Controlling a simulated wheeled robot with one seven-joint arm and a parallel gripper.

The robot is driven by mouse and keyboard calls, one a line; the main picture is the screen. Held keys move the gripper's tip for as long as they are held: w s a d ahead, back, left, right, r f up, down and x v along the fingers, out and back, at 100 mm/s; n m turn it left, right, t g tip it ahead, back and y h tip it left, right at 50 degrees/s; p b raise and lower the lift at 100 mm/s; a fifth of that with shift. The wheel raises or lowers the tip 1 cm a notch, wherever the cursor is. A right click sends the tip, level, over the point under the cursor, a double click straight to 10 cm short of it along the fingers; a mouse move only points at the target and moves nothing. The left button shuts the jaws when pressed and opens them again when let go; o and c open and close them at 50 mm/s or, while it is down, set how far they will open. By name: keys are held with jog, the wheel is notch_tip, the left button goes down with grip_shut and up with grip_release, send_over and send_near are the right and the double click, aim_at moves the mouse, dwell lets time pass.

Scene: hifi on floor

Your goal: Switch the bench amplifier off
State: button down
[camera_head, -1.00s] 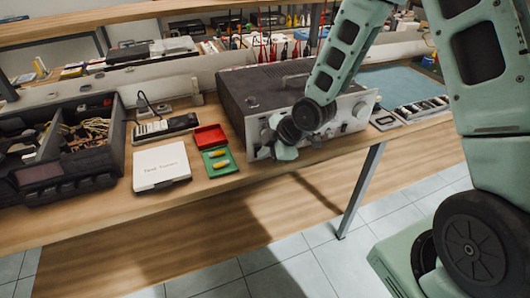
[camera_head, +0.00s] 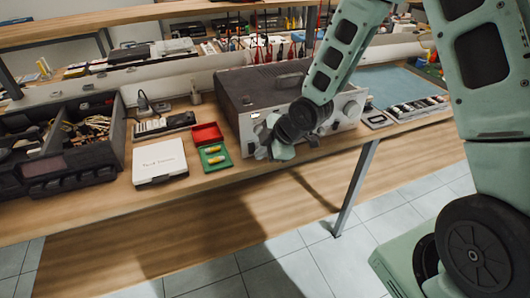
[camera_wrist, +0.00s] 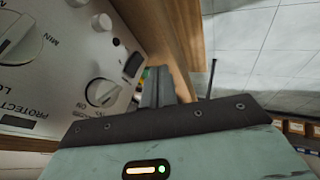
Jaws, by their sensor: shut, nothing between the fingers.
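The bench amplifier (camera_head: 262,88) is a box with a dark top and a silver front panel, standing on the wooden bench. In the wrist view its front panel (camera_wrist: 55,75) shows tilted, with white knobs and printed words, including "PROTECT". One white knob (camera_wrist: 103,92) has "ON" printed beside it. A small dark rectangular part (camera_wrist: 132,66) sits near the panel's edge; I cannot tell its state. My gripper (camera_head: 282,151) is at the lower front of the amplifier, its fingers (camera_wrist: 158,86) shut and empty beside the panel. Whether they touch it is unclear. My arm hides part of the panel.
Left of the amplifier are a green and red case (camera_head: 214,157), a white box (camera_head: 160,162) and a dark parts organizer (camera_head: 70,168). A meter (camera_head: 376,119) lies to the right. Free floor (camera_head: 300,262) lies in front of the bench.

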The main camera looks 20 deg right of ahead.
jog(key=p+v, duration=0.2)
jog(key=v, duration=0.8)
jog(key=shift+s, duration=0.3)
